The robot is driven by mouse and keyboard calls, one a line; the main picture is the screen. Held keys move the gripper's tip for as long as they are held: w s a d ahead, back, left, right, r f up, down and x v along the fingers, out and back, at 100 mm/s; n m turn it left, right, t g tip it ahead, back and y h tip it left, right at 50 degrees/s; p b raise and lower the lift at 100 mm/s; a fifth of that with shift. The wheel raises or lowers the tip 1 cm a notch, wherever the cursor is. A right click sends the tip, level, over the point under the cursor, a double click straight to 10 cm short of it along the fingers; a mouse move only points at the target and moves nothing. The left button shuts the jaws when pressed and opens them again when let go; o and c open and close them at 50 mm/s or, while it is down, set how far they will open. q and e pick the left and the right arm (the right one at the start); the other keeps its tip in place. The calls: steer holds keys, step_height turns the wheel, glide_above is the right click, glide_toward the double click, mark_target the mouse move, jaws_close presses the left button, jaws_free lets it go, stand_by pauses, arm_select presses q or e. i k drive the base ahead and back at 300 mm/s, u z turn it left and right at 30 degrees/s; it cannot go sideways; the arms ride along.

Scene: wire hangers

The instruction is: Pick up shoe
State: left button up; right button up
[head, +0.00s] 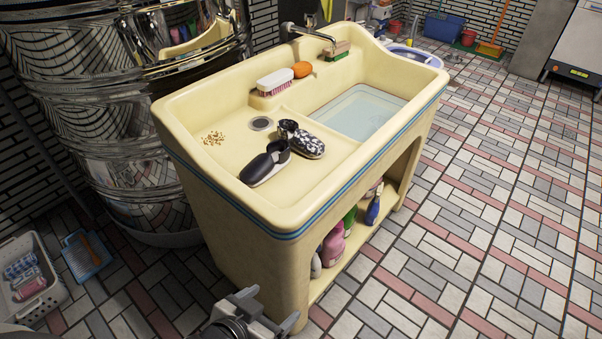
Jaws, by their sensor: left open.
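A dark shoe (265,164) lies in the front part of the cream sink (215,180). A second shoe (303,140), black with white speckles or foam, lies beside it, toward the water basin. My left gripper (270,308) is at the bottom of the view, in front of the sink and apart from both shoes. It is open, and no object shows between its fingers. My right gripper is not in view.
A white-and-pink brush (275,82), an orange sponge or soap (302,69) and a green-based brush (337,50) lie on the sink's back ledge. Bottles (334,243) stand on the shelf below. A basket (27,281) is at left. The tiled floor at right is clear.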

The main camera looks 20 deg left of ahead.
mark_target(304, 142)
steer(key=z, duration=1)
steer(key=k, duration=1.3)
steer(key=z, duration=0.75)
steer(key=i, duration=2)
steer(key=u, duration=1.5)
steer(key=i, duration=1.4)
steer(key=u, duration=1.45)
